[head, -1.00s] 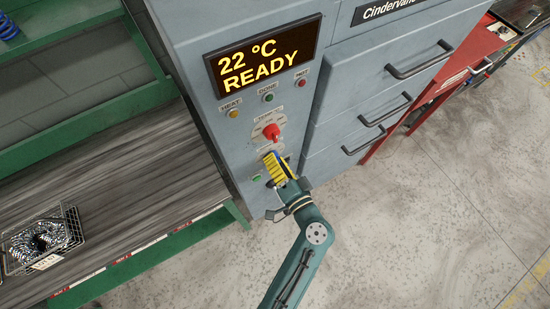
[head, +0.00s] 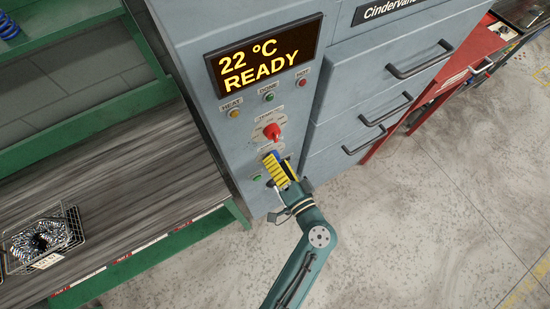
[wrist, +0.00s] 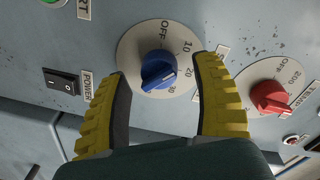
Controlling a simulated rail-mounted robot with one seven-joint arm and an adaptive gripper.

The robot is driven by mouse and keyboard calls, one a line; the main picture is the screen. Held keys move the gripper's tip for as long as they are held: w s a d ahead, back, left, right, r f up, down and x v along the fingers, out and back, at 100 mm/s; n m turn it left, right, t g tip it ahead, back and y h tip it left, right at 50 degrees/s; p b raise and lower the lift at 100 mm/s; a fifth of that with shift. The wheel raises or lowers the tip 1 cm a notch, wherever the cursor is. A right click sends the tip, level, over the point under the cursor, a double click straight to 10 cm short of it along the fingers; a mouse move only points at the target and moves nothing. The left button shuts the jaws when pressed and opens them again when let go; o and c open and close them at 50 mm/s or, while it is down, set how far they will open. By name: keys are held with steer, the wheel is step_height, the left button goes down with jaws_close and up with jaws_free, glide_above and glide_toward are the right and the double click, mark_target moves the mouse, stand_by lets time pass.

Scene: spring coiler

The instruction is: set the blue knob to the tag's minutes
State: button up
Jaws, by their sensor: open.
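The blue knob (wrist: 158,70) sits on a round grey dial plate (wrist: 128,55) in the wrist view. The plate carries the marks 10, 20 and 30. The knob's ridge lies tilted, and I cannot tell which mark it points to. My gripper (wrist: 163,66) is open, with one yellow finger on each side of the knob and gaps between. In the head view my gripper (head: 277,168) is at the lower part of the grey cabinet's panel and hides most of the blue knob. A white tag (head: 48,261) hangs on the wire basket; its writing is too small to read.
The red knob (wrist: 270,97) is just right of my right finger. A black power switch (wrist: 62,85) is at the left. The display (head: 264,57) reads 22 °C READY. The wire basket (head: 78,237) of springs stands on the bench. Drawer handles (head: 420,62) protrude at the right.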

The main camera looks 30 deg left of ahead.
steer(key=v, duration=1.1)
steer(key=shift+f, duration=0.1)
